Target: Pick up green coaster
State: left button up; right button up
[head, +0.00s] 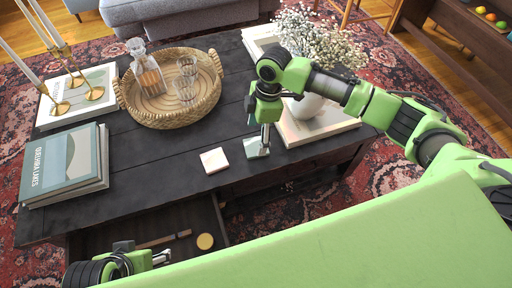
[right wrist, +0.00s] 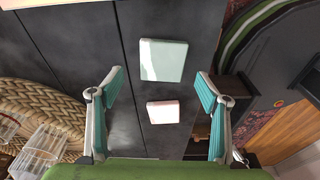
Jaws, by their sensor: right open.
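The green coaster (head: 252,149) is a pale green square lying flat on the dark table (head: 150,185), near its front edge. It also shows in the right wrist view (right wrist: 164,61), ahead of my fingers and roughly centred between them. My right gripper (head: 265,146) points down over the coaster and partly covers it in the head view. In the right wrist view its two teal-padded fingers (right wrist: 160,78) are wide apart with nothing held. My left gripper (head: 150,260) is low at the left by the open drawer; its fingers are not clear.
A pinkish-white coaster (head: 214,160) lies just left of the green one. A wicker tray (head: 205,110) with decanter and glasses, books (head: 62,165), candle holders and a flower vase (head: 306,106) stand around. An open drawer (head: 150,228) juts out in front.

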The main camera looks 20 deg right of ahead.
aim_at(256, 146)
jog(key=f, duration=0.2)
jog(key=f+b, duration=0.1)
jog(key=shift+s+f, duration=0.1)
jog(key=shift+s, duration=0.15)
jog(key=shift+f, duration=0.4)
jog(key=shift+r, duration=0.1)
jog(key=c, duration=1.3)
jog(key=shift+r, duration=0.1)
